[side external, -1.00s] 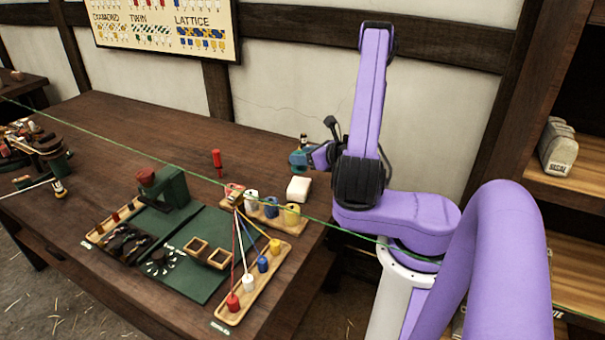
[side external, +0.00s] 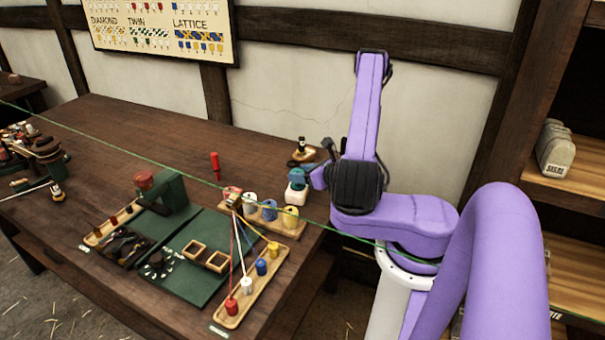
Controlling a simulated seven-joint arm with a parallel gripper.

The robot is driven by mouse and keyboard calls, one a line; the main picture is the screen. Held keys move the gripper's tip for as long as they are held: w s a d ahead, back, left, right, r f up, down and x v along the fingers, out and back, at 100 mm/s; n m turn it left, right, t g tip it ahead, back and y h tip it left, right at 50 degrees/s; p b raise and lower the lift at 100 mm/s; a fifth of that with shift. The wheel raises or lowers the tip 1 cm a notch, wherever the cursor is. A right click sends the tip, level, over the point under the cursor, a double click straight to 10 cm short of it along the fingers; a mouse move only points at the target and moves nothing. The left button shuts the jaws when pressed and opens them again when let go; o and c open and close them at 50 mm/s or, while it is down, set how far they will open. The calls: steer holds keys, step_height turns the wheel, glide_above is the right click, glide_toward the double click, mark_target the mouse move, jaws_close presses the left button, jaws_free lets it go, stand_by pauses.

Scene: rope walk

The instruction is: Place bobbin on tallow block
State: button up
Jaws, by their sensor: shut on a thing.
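The tallow block (side external: 295,196) is a small white block near the right end of the bench. I cannot tell whether the bobbin touches the block.
A wooden rack (side external: 291,231) with white, blue and yellow bobbins stands just in front of the block. A tray (side external: 225,318) holds several coloured bobbins with strands. A red tool (side external: 215,165) stands to the left. A green cord (side external: 130,145) crosses the view.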

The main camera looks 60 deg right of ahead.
steer(key=o, duration=1)
steer(key=shift+f, duration=0.1)
